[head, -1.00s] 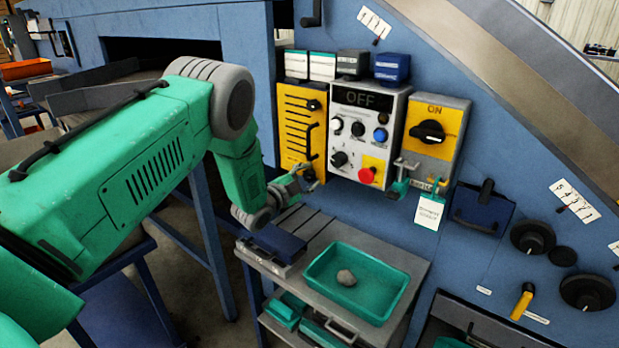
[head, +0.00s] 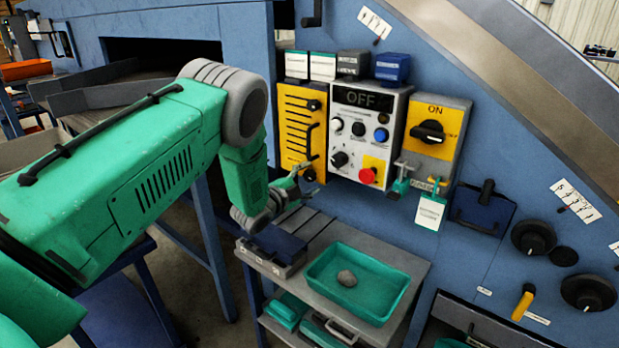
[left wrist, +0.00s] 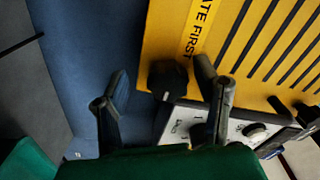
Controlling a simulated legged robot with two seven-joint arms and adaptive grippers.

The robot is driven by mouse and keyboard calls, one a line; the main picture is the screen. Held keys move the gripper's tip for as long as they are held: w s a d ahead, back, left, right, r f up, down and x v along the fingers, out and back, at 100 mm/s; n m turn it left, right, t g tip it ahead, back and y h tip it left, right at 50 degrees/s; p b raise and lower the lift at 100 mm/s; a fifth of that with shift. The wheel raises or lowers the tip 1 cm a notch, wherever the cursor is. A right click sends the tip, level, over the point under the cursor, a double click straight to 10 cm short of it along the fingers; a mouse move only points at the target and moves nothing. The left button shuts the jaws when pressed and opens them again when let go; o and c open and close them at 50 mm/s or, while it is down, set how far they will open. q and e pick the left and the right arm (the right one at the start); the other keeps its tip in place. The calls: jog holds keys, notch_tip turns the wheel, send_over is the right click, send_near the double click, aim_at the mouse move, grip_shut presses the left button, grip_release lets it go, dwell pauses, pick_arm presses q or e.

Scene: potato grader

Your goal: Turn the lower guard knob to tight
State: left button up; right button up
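The yellow slotted guard (head: 292,140) is on the blue machine wall, left of the grey control box. Its dark lower guard knob (head: 309,175) is at the bottom right corner, and an upper knob (head: 314,104) is near the top. In the left wrist view the knob (left wrist: 168,80) stands at the edge of the yellow plate (left wrist: 220,50). My left gripper (head: 301,184) is close to the lower knob. In the left wrist view its two fingers (left wrist: 165,105) are apart and empty, with the knob beyond the gap, nearer the right finger. Contact cannot be told. My right gripper is out of view.
The control box (head: 348,120) with a red button and several knobs is just right of the guard. Below stands a grey cart (head: 410,266) with a green tray (head: 322,284) holding a potato. A switch panel (head: 432,130) is further right.

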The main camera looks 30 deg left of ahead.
pick_arm(q)
jog(key=shift+w+r, duration=0.1)
jog(key=shift+r, duration=0.15)
jog(key=s+a, duration=0.1)
jog(key=s, duration=1.1)
jog(key=shift+a+f, duration=0.15)
jog(key=shift+a, duration=0.05)
